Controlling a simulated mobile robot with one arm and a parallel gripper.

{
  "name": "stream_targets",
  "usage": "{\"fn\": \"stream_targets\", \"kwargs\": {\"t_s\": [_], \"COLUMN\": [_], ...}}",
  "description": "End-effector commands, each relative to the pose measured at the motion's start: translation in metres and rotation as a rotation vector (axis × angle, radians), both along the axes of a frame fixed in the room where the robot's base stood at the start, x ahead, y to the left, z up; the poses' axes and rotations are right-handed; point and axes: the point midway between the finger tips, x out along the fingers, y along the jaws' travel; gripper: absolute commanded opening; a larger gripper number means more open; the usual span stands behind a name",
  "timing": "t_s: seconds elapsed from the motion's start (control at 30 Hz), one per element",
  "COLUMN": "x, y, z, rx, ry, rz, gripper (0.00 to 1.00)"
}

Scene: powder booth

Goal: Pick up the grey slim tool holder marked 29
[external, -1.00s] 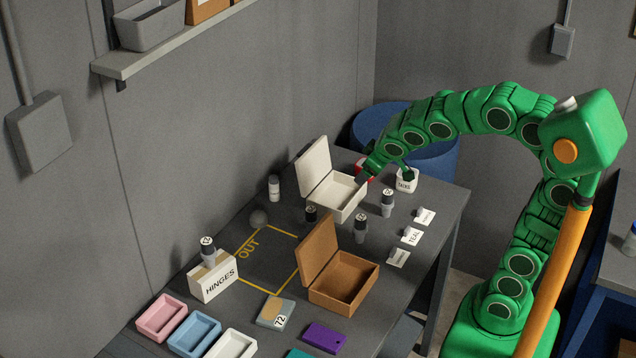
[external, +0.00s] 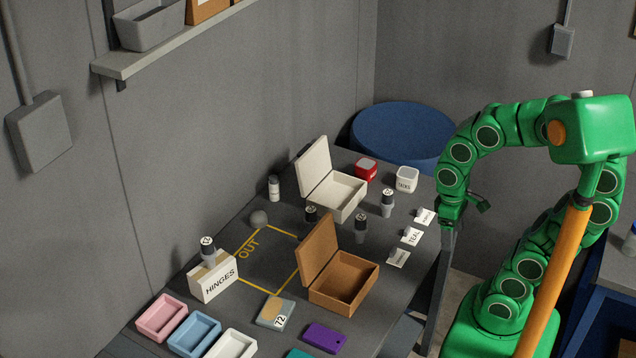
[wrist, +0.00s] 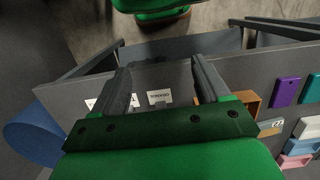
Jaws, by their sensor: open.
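My gripper (wrist: 160,64) is open and empty, beyond the table's right edge and apart from the holders. No holder can be made out in the wrist view.
Label cards (external: 411,236) stand near the right edge. The white box (external: 343,193) and brown box (external: 345,282) have raised lids. A red container (external: 366,169) and the TACKS container (external: 407,179) stand at the back. A yellow OUT outline (external: 268,291) lies mid-table.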

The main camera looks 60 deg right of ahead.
Motion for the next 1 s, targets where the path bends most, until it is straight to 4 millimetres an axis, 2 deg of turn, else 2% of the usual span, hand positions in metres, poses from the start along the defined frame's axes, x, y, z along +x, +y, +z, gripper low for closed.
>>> {"fn": "stream_targets", "kwargs": {"t_s": [0.37,0.57,1.0], "x": [0.036,0.065,0.180], "y": [-0.004,-0.004,-0.006], "z": [0.008,0.012,0.015], "rx": [-0.019,-0.026,-0.054], "ry": [-0.022,-0.040,-0.110], "rz": [-0.007,-0.008,-0.032], "gripper": [0.75,0.75,0.75]}}
